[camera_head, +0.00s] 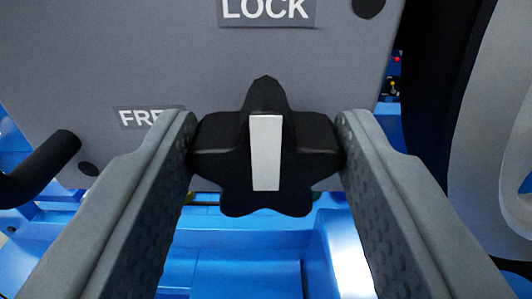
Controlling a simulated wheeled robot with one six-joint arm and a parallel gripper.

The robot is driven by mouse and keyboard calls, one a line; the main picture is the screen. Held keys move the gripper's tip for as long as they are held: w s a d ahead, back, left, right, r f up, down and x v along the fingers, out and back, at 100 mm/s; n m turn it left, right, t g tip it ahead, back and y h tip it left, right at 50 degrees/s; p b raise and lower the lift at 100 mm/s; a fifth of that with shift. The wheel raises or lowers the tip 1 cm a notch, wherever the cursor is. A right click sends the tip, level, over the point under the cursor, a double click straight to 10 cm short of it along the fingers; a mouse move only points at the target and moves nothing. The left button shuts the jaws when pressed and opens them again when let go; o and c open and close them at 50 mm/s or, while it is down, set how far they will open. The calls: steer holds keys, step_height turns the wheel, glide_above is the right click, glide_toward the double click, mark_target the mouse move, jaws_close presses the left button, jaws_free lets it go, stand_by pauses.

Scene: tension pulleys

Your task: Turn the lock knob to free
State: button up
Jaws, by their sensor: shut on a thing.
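The black star-shaped lock knob (266,198) sits in the middle of the view, in front of a grey panel. A white pointer bar (266,153) on its face stands upright, its top end toward the LOCK label (266,10). The FREE label (150,117) is on the panel to the left, its last letter hidden behind my left finger. My gripper (267,145) is shut on the knob, one finger against its left lobe and one against its right lobe.
The grey panel (150,55) fills the upper view. A black handle (42,165) juts in at the left. A large grey curved part (495,130) with a black edge stands at the right. Blue structure (235,265) lies below and behind the panel.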

steer(key=shift+n, duration=0.4)
steer(key=n, duration=0.3)
steer(key=shift+a+n, duration=0.15)
steer(key=shift+n, duration=0.15)
steer(key=n, duration=0.4)
steer(key=shift+a+f+n, duration=0.1)
steer(key=shift+n, duration=0.2)
steer(key=n, duration=0.4)
steer(key=shift+a+f+n, duration=0.1)
steer(key=shift+n, duration=0.2)
steer(key=shift+f+n, duration=0.15)
steer(key=shift+n, duration=2.05)
steer(key=o, duration=1)
